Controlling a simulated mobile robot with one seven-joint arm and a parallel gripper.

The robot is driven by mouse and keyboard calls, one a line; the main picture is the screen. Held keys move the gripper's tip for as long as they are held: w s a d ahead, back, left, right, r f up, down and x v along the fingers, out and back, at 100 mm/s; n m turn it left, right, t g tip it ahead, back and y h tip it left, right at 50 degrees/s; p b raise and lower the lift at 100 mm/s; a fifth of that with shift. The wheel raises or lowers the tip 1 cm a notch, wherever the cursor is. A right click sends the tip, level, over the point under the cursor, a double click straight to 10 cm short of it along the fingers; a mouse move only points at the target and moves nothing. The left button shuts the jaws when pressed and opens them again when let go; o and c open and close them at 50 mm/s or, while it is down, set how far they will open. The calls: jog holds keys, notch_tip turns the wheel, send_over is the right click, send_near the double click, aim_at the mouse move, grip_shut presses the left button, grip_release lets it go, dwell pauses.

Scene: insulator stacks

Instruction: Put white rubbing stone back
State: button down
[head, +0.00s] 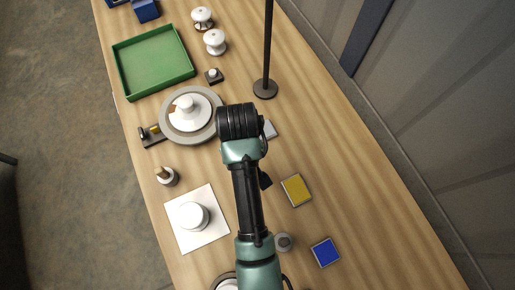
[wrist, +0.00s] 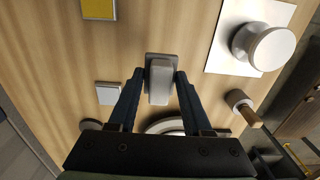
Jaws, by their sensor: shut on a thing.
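My gripper (wrist: 160,76) is shut on a pale grey-white block, which I take to be the white rubbing stone (wrist: 160,88). The block shows between the two dark fingers in the wrist view. A darker grey patch shows at its far end; I cannot tell if it is part of the block, a shadow or something below. In the head view my arm hides the fingers and the block. A small pale square pad (head: 270,130) lies just right of my wrist, and in the wrist view it is left of the fingers (wrist: 108,93).
A yellow pad (head: 296,190) and a blue pad (head: 326,252) lie at right. A round turntable (head: 169,133) holding a white insulator (head: 187,107) is left of my wrist. A white sheet (head: 184,241) bears another insulator (head: 193,216). A thin black stand (head: 267,50) rises behind.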

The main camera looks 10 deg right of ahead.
notch_tip(320, 180, down, 6)
jog(key=shift+s+r+p, duration=0.1)
jog(key=shift+r+p, duration=0.05)
jog(key=shift+p, duration=0.3)
jog(key=shift+f, duration=2.1)
jog(key=shift+f, duration=0.2)
jog(key=shift+c, duration=1.7)
grip_release()
